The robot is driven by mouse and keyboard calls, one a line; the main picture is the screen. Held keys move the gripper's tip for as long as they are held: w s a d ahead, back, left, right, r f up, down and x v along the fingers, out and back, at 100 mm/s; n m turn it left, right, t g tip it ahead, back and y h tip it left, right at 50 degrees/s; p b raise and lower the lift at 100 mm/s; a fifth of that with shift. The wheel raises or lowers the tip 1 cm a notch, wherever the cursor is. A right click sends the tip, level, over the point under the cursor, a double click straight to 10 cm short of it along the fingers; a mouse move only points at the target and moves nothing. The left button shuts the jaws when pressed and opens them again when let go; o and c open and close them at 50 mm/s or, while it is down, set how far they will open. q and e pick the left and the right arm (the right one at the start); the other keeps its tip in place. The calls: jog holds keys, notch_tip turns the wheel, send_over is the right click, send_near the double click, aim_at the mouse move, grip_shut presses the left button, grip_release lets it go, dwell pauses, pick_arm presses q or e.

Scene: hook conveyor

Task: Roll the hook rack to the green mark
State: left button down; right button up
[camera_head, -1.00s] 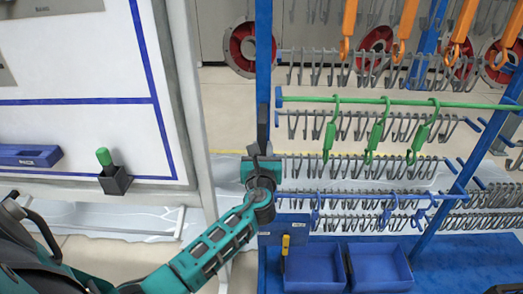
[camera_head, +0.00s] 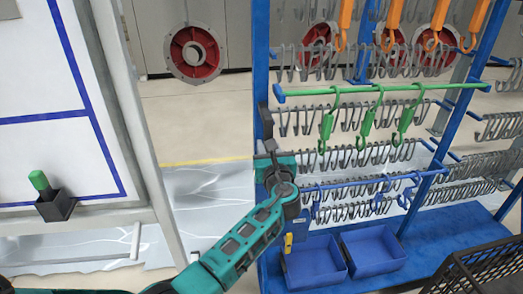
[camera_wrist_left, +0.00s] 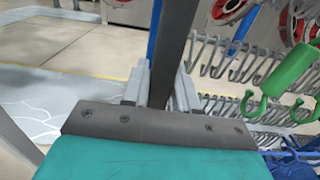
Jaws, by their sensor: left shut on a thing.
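The hook rack is a blue frame (camera_head: 261,65) with rows of grey hooks, green hooks (camera_head: 364,122) on a green rail and orange hooks (camera_head: 390,25) higher up. Its left post carries a dark upright handle (camera_head: 264,122). My left gripper (camera_head: 270,150) is shut on this handle. In the left wrist view the dark handle (camera_wrist_left: 178,45) stands between the two fingers of the left gripper (camera_wrist_left: 165,82). My right gripper is out of view. No green floor mark shows in these views.
Blue bins (camera_head: 315,264) sit on the rack's blue base. A white panel (camera_head: 60,100) with a green-handled tool (camera_head: 40,181) in a dark holder stands left. A black crate (camera_head: 485,265) is at lower right. Open floor with a yellow line (camera_head: 205,162) lies between panel and rack.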

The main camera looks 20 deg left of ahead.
pick_arm(q)
jog(key=shift+a, duration=0.1)
jog(key=c, duration=1)
grip_release()
jog(key=shift+o, duration=0.2)
jog(key=shift+s, duration=0.2)
jog(key=p+v, duration=0.6)
jog(key=v, duration=0.6)
jog(key=shift+s, duration=0.3)
